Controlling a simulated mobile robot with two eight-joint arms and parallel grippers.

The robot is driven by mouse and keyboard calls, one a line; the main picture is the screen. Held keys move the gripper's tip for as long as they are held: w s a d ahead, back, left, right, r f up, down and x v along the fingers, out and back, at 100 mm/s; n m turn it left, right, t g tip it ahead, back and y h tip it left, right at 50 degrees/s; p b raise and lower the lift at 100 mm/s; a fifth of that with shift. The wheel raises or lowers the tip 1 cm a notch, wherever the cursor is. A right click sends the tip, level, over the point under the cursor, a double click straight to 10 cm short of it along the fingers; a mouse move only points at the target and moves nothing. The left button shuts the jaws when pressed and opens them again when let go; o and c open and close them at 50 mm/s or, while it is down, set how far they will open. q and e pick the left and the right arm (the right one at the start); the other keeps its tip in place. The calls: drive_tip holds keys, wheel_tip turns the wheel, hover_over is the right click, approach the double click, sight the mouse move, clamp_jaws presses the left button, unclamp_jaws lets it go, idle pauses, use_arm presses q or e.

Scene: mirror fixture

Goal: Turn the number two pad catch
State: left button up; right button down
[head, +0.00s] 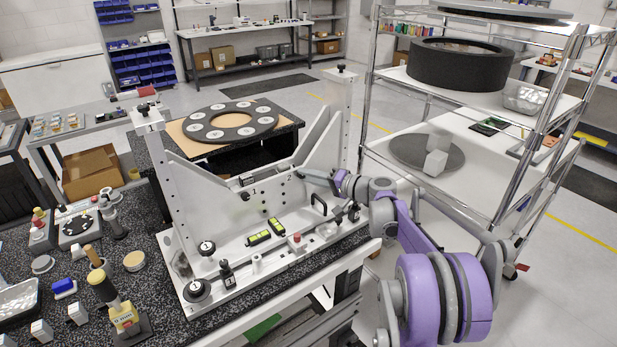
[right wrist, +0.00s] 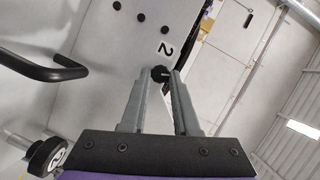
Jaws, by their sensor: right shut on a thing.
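The number two pad catch (right wrist: 160,72) is a small black knob beside the printed "2" (right wrist: 164,48) on the pale fixture plate in the right wrist view. My right gripper (right wrist: 161,78) is shut on this knob, with one grey finger on each side of it. In the head view my right gripper (head: 304,174) reaches from the right to the right part of the mirror fixture's upright plate (head: 200,190), and the knob is too small or hidden to make out there. My left gripper is not in view.
A black handle (head: 318,203) stands out near my right gripper; it also shows in the right wrist view (right wrist: 62,70). A green level (head: 259,238) and a red button (head: 296,238) lie on the fixture base. A dark ring with pale pads (head: 272,124) is behind. A wire shelf rack (head: 508,180) stands right.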

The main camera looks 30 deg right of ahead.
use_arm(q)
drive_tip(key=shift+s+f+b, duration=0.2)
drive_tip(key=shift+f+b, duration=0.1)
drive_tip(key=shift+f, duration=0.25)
use_arm(e)
drive_tip(key=shift+f+m+t+y, duration=0.2)
drive_tip(key=shift+m+t+y, duration=0.2)
drive_tip(key=shift+m, duration=1)
drive_tip(key=c, duration=0.7)
unclamp_jaws()
drive_tip(key=shift+o, duration=0.2)
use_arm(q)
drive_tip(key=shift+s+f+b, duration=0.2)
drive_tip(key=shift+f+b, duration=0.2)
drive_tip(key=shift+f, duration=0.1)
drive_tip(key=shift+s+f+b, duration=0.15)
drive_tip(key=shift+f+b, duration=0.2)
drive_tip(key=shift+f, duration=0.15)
use_arm(e)
drive_tip(key=v, duration=1.1)
drive_tip(key=shift+a+f, duration=0.1)
drive_tip(key=shift+f, duration=0.05)
